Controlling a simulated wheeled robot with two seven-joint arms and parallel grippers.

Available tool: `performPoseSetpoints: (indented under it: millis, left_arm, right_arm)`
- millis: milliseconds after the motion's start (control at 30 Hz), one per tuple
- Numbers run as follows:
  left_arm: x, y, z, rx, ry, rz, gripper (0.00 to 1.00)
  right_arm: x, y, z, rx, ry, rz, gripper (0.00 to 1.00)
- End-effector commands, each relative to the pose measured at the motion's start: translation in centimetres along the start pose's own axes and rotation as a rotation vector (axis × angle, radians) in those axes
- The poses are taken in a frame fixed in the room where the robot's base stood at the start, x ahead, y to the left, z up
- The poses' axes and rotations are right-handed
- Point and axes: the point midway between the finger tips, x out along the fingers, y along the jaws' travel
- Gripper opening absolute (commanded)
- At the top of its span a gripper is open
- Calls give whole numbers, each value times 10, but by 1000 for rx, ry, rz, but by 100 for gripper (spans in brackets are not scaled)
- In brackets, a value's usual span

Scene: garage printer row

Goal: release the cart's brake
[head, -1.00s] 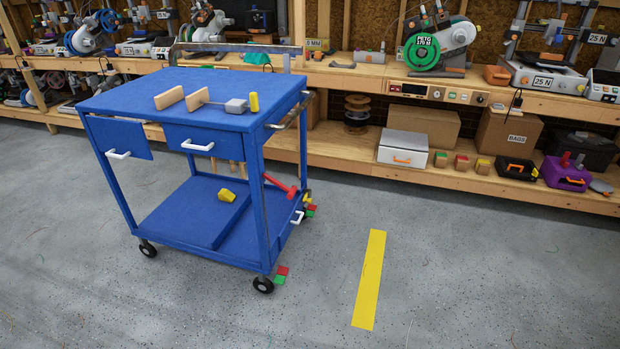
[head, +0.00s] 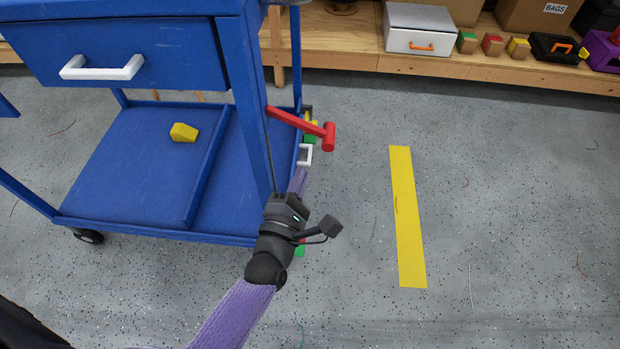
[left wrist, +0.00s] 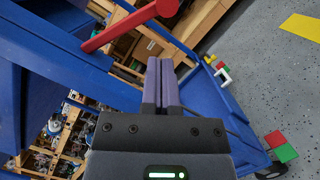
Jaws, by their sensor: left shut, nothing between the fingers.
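The blue cart (head: 145,180) fills the left of the head view. A red lever with a thick cross grip (head: 300,122) sticks out from its right corner post, tilted down to the right. It also shows at the top of the left wrist view (left wrist: 120,27). My left gripper (head: 299,180) is shut and empty, beside the post and below the lever, apart from it. Its two purple fingers (left wrist: 161,85) lie together in the left wrist view. Red (left wrist: 275,139) and green (left wrist: 286,153) tabs show by a near wheel. The right gripper is out of view.
A white handle (head: 305,155) sits on the cart's lower right side, close beyond my left fingers. A yellow block (head: 184,132) lies on the lower shelf. A yellow floor strip (head: 407,215) lies right of the cart, with clear floor around it. A wooden bench shelf runs behind.

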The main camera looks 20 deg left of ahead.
Motion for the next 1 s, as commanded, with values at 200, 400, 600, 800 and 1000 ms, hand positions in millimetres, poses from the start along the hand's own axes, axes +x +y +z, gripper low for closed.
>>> performPoseSetpoints:
  millis: [200,400,600,800,1000]
  left_arm:
    - [45,-6,-2,3,1,-3,0]
    - [71,-4,-2,5,1,-5,0]
    - [78,-2,-1,6,1,-6,0]
    - [78,-2,-1,6,1,-6,0]
    - [79,0,-1,-14,1,-2,0]
  right_arm:
    - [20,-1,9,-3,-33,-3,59]
    - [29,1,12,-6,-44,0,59]
    - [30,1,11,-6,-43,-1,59]
    - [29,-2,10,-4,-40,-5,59]
    - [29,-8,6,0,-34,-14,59]
